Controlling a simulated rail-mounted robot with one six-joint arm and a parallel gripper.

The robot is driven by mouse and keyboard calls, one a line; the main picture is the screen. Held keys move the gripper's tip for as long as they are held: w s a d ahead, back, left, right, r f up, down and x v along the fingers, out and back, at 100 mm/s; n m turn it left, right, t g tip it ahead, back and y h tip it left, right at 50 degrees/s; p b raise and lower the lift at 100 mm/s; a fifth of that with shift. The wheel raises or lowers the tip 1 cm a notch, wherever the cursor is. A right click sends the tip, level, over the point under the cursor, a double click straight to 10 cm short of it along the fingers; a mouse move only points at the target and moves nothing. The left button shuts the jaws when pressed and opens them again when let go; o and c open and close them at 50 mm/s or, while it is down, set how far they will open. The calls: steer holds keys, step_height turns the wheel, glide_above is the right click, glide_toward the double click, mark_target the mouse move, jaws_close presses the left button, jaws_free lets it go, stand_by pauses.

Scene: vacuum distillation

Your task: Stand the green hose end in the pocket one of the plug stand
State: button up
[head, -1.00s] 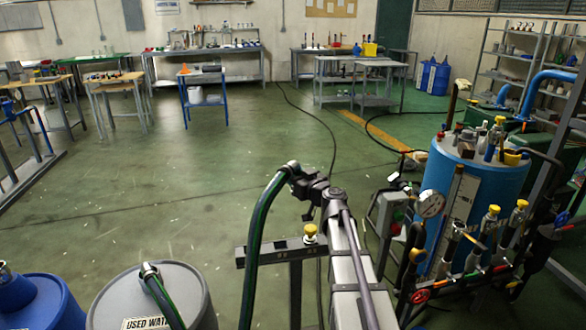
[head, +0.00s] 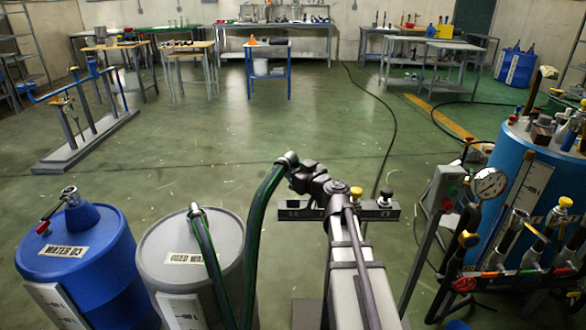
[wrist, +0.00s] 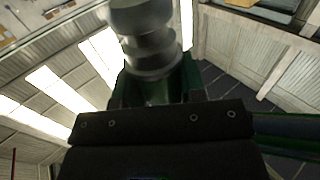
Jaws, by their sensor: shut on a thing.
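My gripper (head: 297,181) is shut on the green hose end (head: 285,160), with the dark green hose hanging down from it in a curve. In the wrist view a grey ribbed metal fitting of the hose end (wrist: 145,38) stands above the dark jaws (wrist: 155,125). The plug stand (head: 298,214) is a dark labelled bar behind my arm, lower in the picture than my gripper. A yellow-capped plug (head: 356,192) and a black-capped plug (head: 386,196) stand at its right part. My arm hides its middle, and the pocket labels are too small to read.
A grey used water drum (head: 160,245) with another green hose (head: 207,255) and a blue water drum (head: 85,255) stand at the left. A blue tank (head: 500,165) with gauge and valves stands at the right. Open floor lies beyond the stand.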

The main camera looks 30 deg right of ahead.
steer(key=shift+f+b, duration=2.2)
steer(key=shift+f, duration=0.35)
steer(key=shift+f+b, duration=2.3)
steer(key=o, duration=1.2)
steer(key=shift+r, duration=0.1)
steer(key=shift+o, duration=0.2)
steer(key=s, duration=0.3)
steer(key=s+d, duration=0.1)
steer(key=s, duration=0.3)
steer(key=s+d, duration=0.1)
steer(key=s, duration=0.2)
steer(key=shift+s, duration=0.3)
